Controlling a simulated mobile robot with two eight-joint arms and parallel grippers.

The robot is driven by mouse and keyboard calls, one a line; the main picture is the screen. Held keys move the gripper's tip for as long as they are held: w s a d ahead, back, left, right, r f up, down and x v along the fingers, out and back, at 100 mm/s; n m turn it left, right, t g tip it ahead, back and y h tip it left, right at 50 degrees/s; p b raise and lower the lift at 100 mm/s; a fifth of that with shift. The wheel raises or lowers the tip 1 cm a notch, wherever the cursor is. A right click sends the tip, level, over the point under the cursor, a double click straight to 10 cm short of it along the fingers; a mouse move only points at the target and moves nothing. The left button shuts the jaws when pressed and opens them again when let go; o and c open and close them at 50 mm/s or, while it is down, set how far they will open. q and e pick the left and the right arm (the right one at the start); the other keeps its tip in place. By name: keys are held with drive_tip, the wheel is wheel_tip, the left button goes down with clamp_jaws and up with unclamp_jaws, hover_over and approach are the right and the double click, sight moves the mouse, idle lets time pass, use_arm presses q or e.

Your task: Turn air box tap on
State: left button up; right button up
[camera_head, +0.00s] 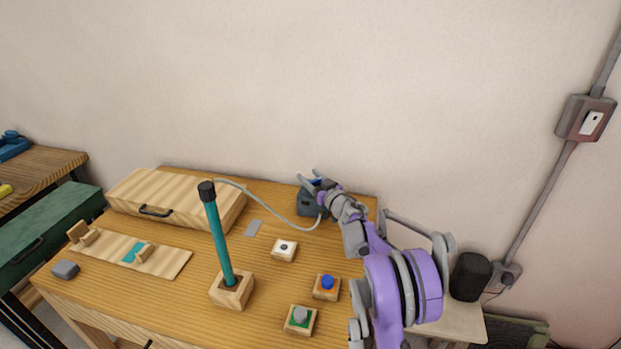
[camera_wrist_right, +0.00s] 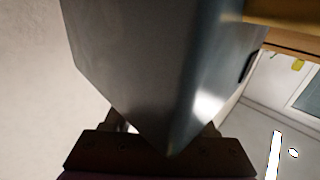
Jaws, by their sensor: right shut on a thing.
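The air box (camera_head: 308,208) is a small dark grey-blue box at the back right of the wooden table, with a pale hose running to it. A blue part, which looks like its tap (camera_head: 317,182), shows at its top beside my fingers. My right gripper (camera_head: 309,180) is at the top of the box, shut on what looks like the tap. In the right wrist view the grey box (camera_wrist_right: 140,60) fills the middle and hides the fingertips and the grip. The tap's turn position cannot be told. My left gripper is not in view.
A teal tube (camera_head: 219,240) with a black cap stands in a wooden block. Several small wooden button blocks, including a blue one (camera_head: 327,286), sit in front of the air box. A wooden case (camera_head: 175,200) lies at the back left. A black cylinder (camera_head: 470,277) stands at right.

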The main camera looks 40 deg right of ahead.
drive_tip(key=shift+n+y, duration=0.3)
drive_tip(key=shift+y, duration=0.1)
drive_tip(key=shift+a+f+n+y+b, duration=0.1)
drive_tip(key=shift+n+y+b, duration=0.45)
drive_tip(key=shift+y, duration=0.25)
drive_tip(key=n+y, duration=0.1)
drive_tip(key=y, duration=0.1)
drive_tip(key=n+y, duration=0.1)
drive_tip(key=shift+a+g+y+b, duration=0.3)
drive_tip(key=shift+y+b, duration=0.05)
drive_tip(key=shift+y, duration=0.05)
drive_tip(key=n+y, duration=0.1)
drive_tip(key=n+g+y, duration=0.1)
drive_tip(key=y, duration=0.1)
drive_tip(key=shift+s+a+n, duration=0.15)
drive_tip(key=shift+a+n, duration=0.2)
drive_tip(key=shift+s+a+n+g+y+p, duration=0.15)
drive_tip(key=shift+n+g+y+p, duration=0.15)
drive_tip(key=shift+n+g+y, duration=0.55)
drive_tip(key=shift+s+a+n+g+y+p, duration=0.15)
drive_tip(key=shift+n+g+y+p, duration=0.2)
drive_tip(key=shift+y, duration=0.8)
drive_tip(key=shift+w, duration=0.1)
drive_tip(key=o, duration=1.4)
drive_tip(key=shift+c, duration=0.2)
